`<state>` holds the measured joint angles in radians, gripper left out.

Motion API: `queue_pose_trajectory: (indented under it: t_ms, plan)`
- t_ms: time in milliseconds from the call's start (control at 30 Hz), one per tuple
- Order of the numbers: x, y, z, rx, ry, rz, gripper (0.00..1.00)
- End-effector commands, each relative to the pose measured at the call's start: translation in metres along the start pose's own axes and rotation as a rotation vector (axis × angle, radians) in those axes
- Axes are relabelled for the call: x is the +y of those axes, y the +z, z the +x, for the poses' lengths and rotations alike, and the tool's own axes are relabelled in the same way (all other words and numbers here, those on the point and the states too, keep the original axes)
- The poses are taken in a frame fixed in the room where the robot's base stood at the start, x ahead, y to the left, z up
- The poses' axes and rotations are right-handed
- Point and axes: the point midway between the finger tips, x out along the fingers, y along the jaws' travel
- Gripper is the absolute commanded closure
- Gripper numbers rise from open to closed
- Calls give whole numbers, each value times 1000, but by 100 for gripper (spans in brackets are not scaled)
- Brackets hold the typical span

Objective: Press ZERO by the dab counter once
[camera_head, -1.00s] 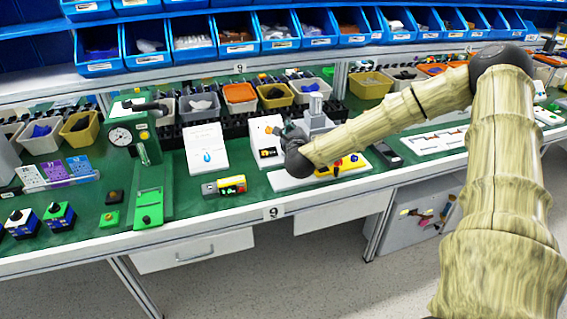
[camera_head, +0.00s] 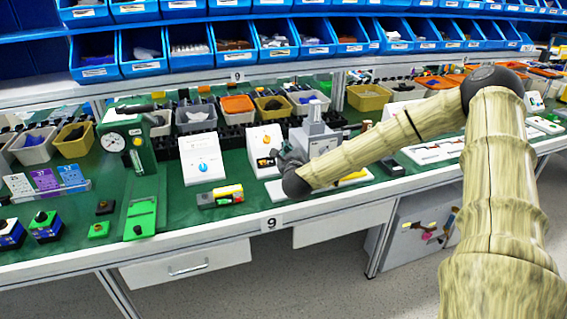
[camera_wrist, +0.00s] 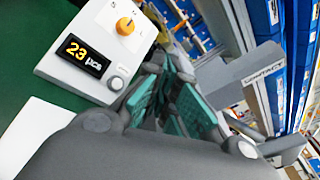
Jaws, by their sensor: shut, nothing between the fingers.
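A pale round button (camera_wrist: 117,84) sits beside the display, and an orange knob (camera_wrist: 125,26) is at the panel's far end. The panel's labels are too small to read. In the head view what looks like this panel (camera_head: 262,140) stands just left of my gripper (camera_head: 284,157). In the wrist view my gripper (camera_wrist: 168,92), with teal finger pads, is shut and empty to the right of the button. Whether they touch I cannot tell.
Left of it are a white panel with a blue knob (camera_head: 202,158), a yellow-and-black device (camera_head: 220,196) and a green gauge stand (camera_head: 135,145). A grey block (camera_head: 318,130) stands behind my wrist. Bins line the back. Some green bench top is bare.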

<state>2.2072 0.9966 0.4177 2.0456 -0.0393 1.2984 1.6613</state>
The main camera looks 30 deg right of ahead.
Motion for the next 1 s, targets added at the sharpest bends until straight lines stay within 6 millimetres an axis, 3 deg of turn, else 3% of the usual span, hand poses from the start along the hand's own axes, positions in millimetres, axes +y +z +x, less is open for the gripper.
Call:
queue_pose_trajectory:
  t_ms: [567, 1000]
  plan:
    - [34, -36, 43, 0, 1, -1, 100]
    - [43, -43, 57, 1, 1, 0, 100]
